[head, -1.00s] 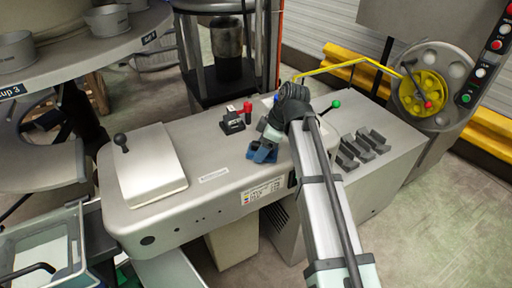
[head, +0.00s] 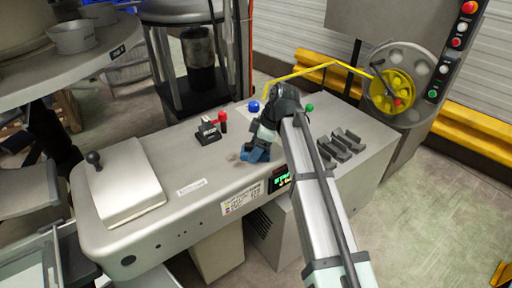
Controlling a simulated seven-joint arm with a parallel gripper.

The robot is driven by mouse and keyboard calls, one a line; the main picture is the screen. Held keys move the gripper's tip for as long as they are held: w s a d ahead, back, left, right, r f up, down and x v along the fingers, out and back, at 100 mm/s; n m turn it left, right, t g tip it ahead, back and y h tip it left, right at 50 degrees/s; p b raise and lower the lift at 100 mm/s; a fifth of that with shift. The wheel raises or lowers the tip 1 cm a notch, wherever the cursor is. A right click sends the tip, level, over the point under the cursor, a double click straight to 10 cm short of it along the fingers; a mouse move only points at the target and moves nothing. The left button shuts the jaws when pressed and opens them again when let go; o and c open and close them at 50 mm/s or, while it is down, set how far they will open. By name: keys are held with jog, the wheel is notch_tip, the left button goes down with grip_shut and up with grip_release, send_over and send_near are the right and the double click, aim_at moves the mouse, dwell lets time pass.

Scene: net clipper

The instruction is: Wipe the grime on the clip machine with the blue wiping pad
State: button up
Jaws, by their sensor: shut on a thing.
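The clip machine (head: 175,165) is a long grey bench-like unit across the middle of the head view. A brownish grime patch (head: 233,157) shows on its top, just left of my gripper. My gripper (head: 258,146) is low over the machine top, shut on the blue wiping pad (head: 256,154). The pad appears at or very near the surface beside the grime; I cannot tell if it touches. The gripper and arm hide part of the top behind them.
A black clamp with a red knob (head: 212,129) stands left of the gripper. A blue knob (head: 254,106) and a green knob (head: 309,107) stand behind it. Dark ridged blocks (head: 341,146) lie to the right. A lidded plate with a black knob (head: 122,187) is at the left end.

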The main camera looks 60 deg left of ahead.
aim_at(223, 163)
jog(key=shift+s, duration=4.6)
jog(key=shift+w+a, duration=0.15)
jog(key=shift+a, duration=0.8)
jog(key=shift+w+a, duration=0.2)
jog(key=shift+w+d, duration=0.15)
jog(key=shift+w, duration=4.8)
jog(key=shift+s, duration=5.05)
jog(key=shift+s+r, duration=0.15)
notch_tip(223, 163, up, 8)
